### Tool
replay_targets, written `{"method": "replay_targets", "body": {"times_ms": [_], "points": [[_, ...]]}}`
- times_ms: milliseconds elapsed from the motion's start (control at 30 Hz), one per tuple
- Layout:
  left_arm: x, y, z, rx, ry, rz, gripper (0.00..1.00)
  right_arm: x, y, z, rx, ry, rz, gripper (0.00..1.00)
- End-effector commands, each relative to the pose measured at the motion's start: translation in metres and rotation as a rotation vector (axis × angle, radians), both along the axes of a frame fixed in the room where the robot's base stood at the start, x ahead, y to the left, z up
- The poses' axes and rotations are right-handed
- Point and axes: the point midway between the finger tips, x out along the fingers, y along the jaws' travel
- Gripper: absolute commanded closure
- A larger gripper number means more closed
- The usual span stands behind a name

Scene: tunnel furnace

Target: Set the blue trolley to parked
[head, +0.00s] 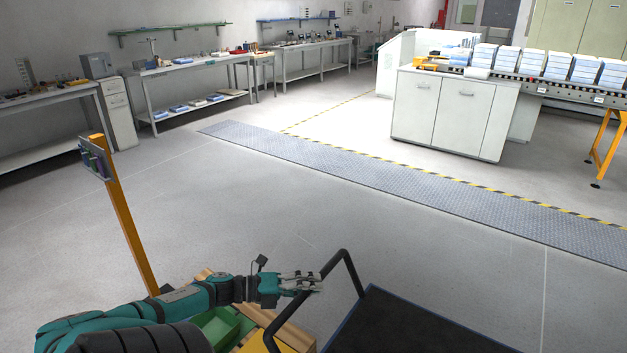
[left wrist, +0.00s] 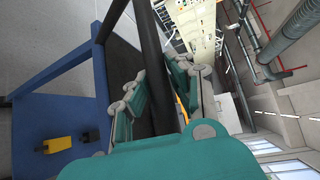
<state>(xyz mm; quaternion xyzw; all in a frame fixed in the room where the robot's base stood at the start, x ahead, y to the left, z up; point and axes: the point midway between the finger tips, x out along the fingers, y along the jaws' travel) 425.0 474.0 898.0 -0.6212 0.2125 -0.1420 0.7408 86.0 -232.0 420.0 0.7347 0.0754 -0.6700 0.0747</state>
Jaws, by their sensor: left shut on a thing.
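The blue trolley (head: 425,330) is at the bottom right of the head view, with a dark deck, blue edge and a black tubular push handle (head: 350,270). My left gripper (head: 314,281) is at the handle, its fingers shut on the bar. In the left wrist view the black handle bar (left wrist: 149,50) runs between the fingers of my left gripper (left wrist: 165,95). That view also shows the trolley's blue frame (left wrist: 75,105) and a yellow pedal (left wrist: 56,145) and a black pedal (left wrist: 90,137) on it. My right gripper is not in view.
An orange post (head: 127,215) with a small panel stands left of my arm. A green bin (head: 222,325) lies near the post, by the trolley. A grey floor strip (head: 400,185) crosses beyond; the floor between is clear. A white cabinet (head: 450,110) and conveyor (head: 560,88) stand behind.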

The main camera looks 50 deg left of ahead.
Motion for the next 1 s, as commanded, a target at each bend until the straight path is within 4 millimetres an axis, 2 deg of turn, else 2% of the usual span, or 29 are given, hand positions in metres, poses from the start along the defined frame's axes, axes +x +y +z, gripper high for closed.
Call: {"method": "replay_targets", "body": {"times_ms": [133,167,333,667,767,1000], "points": [[-0.002,0.003,-0.004,0.004,0.009,0.008,1.00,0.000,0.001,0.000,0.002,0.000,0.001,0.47],[-0.002,0.003,-0.004,0.005,0.010,0.009,0.77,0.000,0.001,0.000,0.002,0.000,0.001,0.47],[-0.001,0.003,-0.002,0.003,0.006,0.007,0.56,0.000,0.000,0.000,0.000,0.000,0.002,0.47],[-0.004,0.004,0.000,0.002,0.003,0.005,0.56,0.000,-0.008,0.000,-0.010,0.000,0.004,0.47],[-0.015,0.009,0.000,0.001,0.005,0.006,0.56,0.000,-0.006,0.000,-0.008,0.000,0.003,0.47],[-0.059,0.034,0.007,0.002,0.007,0.009,0.56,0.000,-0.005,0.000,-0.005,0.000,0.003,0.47]]}}
